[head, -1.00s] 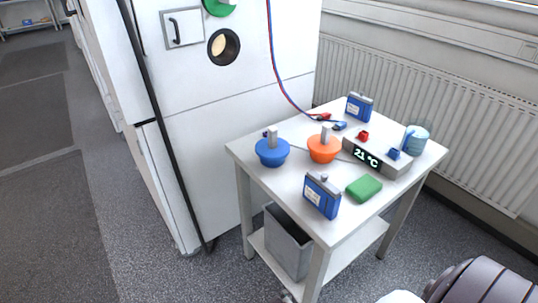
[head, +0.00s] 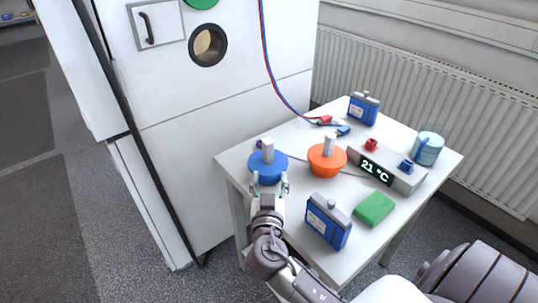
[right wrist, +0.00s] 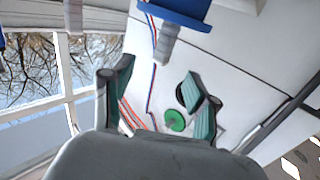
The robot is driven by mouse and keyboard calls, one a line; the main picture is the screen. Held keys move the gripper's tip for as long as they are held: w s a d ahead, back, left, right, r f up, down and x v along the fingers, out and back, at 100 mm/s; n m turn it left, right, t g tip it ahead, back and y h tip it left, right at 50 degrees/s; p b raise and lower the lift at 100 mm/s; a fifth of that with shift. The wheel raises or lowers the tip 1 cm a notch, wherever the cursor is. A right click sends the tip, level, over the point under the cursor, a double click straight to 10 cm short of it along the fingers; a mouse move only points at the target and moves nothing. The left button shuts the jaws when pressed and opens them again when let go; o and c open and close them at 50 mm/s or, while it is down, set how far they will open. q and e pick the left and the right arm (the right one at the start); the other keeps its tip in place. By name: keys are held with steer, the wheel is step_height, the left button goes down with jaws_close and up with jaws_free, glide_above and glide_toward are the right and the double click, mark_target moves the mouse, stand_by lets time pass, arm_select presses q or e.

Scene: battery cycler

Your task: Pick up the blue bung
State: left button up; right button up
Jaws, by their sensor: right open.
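The blue bung (head: 266,168), with a pale upright handle, stands on the near left part of the white table (head: 232,160). A blue piece with a grey stem, which looks like the bung, shows at the top of the right wrist view (right wrist: 182,12). My right gripper (head: 269,186) is open, its fingers at the near side of the bung. I cannot tell whether they touch it. In the right wrist view the two fingers (right wrist: 160,92) are apart with nothing gripped between them. My left gripper is not in view.
An orange bung (head: 326,161) stands right of the blue one. A blue battery pack (head: 328,222), a green block (head: 374,208), a display box (head: 400,180) and a glass (head: 428,150) are further right. A white cabinet with a round port (head: 208,45) stands behind left.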

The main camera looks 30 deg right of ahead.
mark_target(268, 150)
steer(key=x, duration=0.2)
steer(key=p+x, duration=0.1)
steer(key=x, duration=0.3)
steer(key=shift+w+d+r+p, duration=0.1)
steer(key=shift+w+r+p, duration=0.15)
steer(key=shift+r+p, duration=0.1)
steer(key=shift+w+d+f, duration=0.1)
steer(key=shift+w+d, duration=0.15)
steer(key=shift+w, duration=0.05)
steer(key=shift+w+d+r+p, duration=0.2)
steer(key=shift+w+p, duration=0.2)
steer(key=shift+w, duration=0.2)
steer(key=shift+w+d+r+p, duration=0.15)
steer(key=shift+w+d+p, duration=0.15)
steer(key=shift+w, duration=0.25)
steer(key=shift+f+p+x, duration=0.2)
steer(key=shift+p+x, duration=0.1)
steer(key=shift+x, duration=0.85)
steer(key=shift+w+f, duration=0.1)
steer(key=shift+w, duration=0.25)
steer(key=shift+c, duration=0.3)
steer(key=c, duration=1.1)
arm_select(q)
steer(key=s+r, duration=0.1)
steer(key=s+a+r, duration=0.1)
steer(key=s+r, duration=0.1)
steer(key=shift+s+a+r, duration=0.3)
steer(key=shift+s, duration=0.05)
arm_select(e)
jaws_close()
